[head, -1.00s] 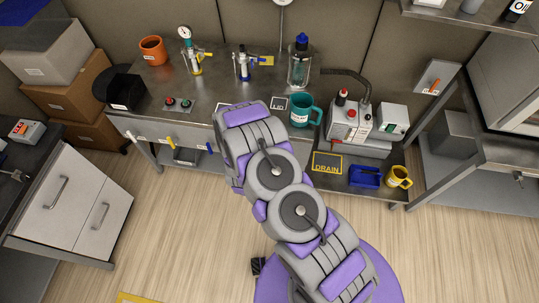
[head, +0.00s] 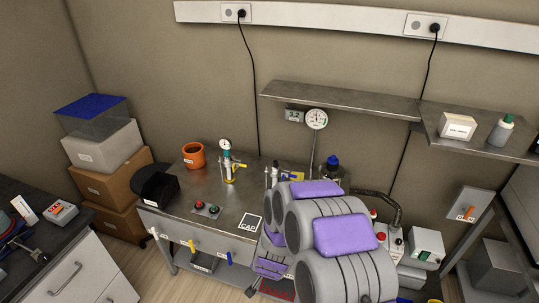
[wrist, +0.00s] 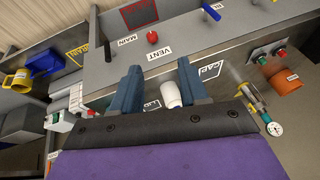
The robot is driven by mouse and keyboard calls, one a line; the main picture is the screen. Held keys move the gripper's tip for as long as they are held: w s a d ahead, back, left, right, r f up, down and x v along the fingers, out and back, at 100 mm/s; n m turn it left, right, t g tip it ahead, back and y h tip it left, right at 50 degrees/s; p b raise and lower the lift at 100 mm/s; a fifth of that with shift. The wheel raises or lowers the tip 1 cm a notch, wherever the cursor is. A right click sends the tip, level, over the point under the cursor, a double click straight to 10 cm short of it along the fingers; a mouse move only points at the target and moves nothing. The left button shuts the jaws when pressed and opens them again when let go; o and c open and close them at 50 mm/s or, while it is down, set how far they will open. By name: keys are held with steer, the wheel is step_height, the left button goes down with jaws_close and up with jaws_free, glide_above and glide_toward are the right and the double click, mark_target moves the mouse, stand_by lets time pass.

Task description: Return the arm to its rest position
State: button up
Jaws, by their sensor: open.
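My arm (head: 345,240) is folded up large in the lower middle and right of the head view. It covers part of the bench (head: 225,192). I cannot make out the fingertips there. In the wrist view my gripper (wrist: 159,68) shows two blue fingers standing apart. A white rounded object (wrist: 171,94) appears between the fingers, near the gripper's base. I cannot tell how far it is from them. Beyond the fingertips is the bench front with VENT and MAIN labels and a red knob (wrist: 152,36).
An orange pot (head: 193,156), a valve with a gauge (head: 228,160) and a black bin (head: 160,189) stand on the bench. A wall shelf (head: 340,100) runs above it. Boxes (head: 103,150) are stacked at left. A grey machine (head: 425,246) stands at right.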

steer(key=s+d+r+n+g+y, duration=0.1)
steer(key=s+d+r+n+g, duration=0.1)
steer(key=s+r, duration=0.55)
steer(key=s+d+r+n+g+y, duration=0.15)
steer(key=s+r, duration=0.25)
steer(key=r, duration=0.7)
steer(key=s+d+r+g+h, duration=0.1)
steer(key=s+d+r, duration=0.2)
steer(key=s, duration=0.4)
steer(key=s+d+r+g+h, duration=0.1)
steer(key=s+d+r, duration=0.2)
steer(key=s+d, duration=0.2)
steer(key=s+d+r+n+g+h+b, duration=0.1)
steer(key=s+d+r, duration=0.3)
steer(key=s, duration=0.6)
steer(key=shift+r+h, duration=0.1)
steer(key=shift+h, duration=0.15)
